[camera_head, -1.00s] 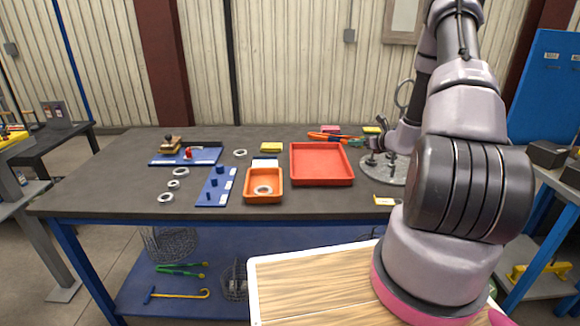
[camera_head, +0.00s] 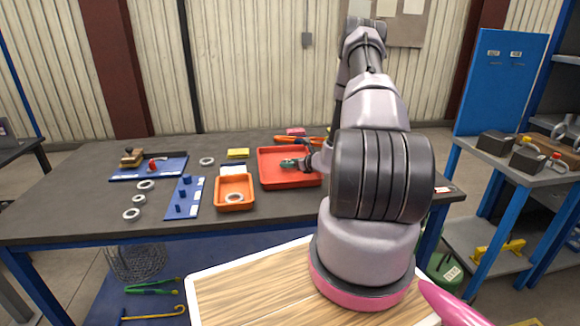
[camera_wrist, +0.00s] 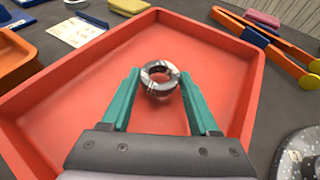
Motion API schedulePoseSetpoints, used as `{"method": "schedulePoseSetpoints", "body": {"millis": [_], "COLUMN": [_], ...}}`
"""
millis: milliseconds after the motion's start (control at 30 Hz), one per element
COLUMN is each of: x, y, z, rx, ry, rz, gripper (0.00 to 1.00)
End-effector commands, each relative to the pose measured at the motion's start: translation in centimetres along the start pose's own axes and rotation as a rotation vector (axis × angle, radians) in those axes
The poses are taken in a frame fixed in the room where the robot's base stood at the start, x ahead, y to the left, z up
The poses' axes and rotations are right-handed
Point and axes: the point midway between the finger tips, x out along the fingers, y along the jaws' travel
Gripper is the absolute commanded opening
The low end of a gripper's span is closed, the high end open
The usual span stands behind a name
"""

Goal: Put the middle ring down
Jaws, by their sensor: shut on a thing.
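A metal ring (camera_wrist: 160,78) is between the teal fingertips of my gripper (camera_wrist: 160,84), which is shut on it. The ring hangs over the floor of the red tray (camera_wrist: 85,70); I cannot tell whether it touches the floor. In the head view my gripper (camera_head: 292,163) is low over the red tray (camera_head: 290,185), and the ring is too small to make out. Other rings lie on the table at the left, one of them (camera_head: 139,199) small, and another ring (camera_head: 234,198) lies in the orange bin (camera_head: 234,206).
A blue board with pegs (camera_head: 184,198) lies left of the orange bin. A speckled round plate (camera_wrist: 303,155) is close by at the right. The tray floor around the ring is clear.

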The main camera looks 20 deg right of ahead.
Motion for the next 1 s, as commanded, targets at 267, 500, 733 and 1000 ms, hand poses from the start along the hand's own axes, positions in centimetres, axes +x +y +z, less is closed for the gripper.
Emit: {"method": "schedulePoseSetpoints", "body": {"millis": [267,500,733,1000], "x": [0.4,0.5,0.5,-0.9], "y": [0.0,0.0,0.0,0.0], "z": [-0.9,-1.2,-1.1,-0.9], "rx": [-0.002,-0.001,-0.001,0.000], "ry": [-0.002,0.000,0.000,0.001], "rz": [0.001,0.000,0.000,-0.001], "gripper": [0.00,0.88,0.91,0.91]}}
